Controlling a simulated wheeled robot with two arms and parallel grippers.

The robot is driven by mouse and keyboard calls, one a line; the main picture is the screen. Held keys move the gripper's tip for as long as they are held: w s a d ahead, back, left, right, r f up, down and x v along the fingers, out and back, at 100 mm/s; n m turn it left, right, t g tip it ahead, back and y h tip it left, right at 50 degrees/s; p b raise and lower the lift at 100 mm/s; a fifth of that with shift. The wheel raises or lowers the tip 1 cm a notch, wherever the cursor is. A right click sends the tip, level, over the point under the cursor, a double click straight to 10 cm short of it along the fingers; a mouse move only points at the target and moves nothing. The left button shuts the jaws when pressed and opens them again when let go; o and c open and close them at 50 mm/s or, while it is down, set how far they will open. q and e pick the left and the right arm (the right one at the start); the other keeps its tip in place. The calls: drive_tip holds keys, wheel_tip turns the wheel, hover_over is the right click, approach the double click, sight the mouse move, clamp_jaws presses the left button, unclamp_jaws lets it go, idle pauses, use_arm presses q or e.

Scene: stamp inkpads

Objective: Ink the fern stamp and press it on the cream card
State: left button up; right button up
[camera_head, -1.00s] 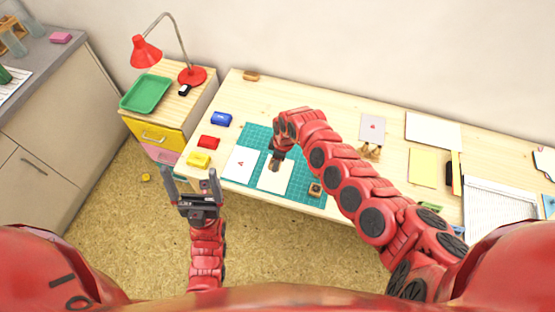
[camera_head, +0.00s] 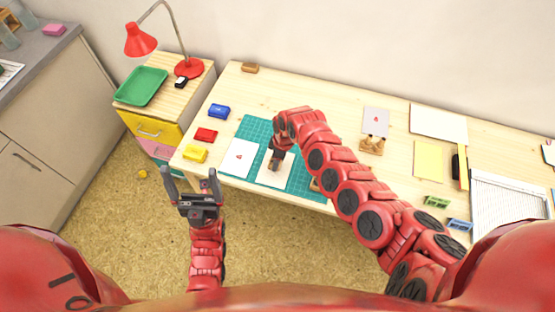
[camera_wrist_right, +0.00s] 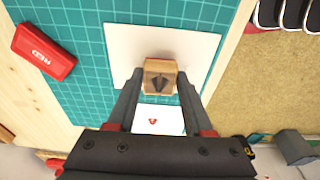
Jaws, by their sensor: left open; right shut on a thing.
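My right gripper (camera_head: 277,152) is shut on a wooden stamp (camera_wrist_right: 160,77) with a dark mark on its top. It holds the stamp over the cream card (camera_head: 271,180), which lies on the teal mat (camera_head: 301,181). The card also shows beyond the stamp in the right wrist view (camera_wrist_right: 125,42). I cannot tell whether the stamp touches the card; its underside is hidden. My left gripper (camera_head: 190,180) is open and empty, off the table's front edge. Blue (camera_head: 219,111), red (camera_head: 206,135) and yellow (camera_head: 195,153) inkpads stand left of the mat.
A white card with a red mark (camera_head: 238,158) lies left of the cream card. A red block (camera_wrist_right: 43,51) lies on the mat in the right wrist view. Wooden stamps (camera_head: 372,145) stand behind my right arm. A green tray (camera_head: 141,86) and red lamp (camera_head: 140,40) are back left.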

drive_tip(key=shift+f+b, duration=0.45)
drive_tip(key=shift+f, duration=0.1)
idle(0.6)
drive_tip(key=shift+s, duration=0.1)
idle(1.2)
drive_tip(key=shift+r+p, duration=0.1)
drive_tip(key=shift+p, duration=0.3)
drive_tip(key=shift+r+p, duration=0.45)
wheel_tip(320, 180, up, 6)
drive_tip(key=p, duration=0.5)
drive_tip(key=shift+f+p, duration=0.15)
drive_tip(key=shift+p, duration=0.15)
drive_tip(key=shift+f, duration=0.1)
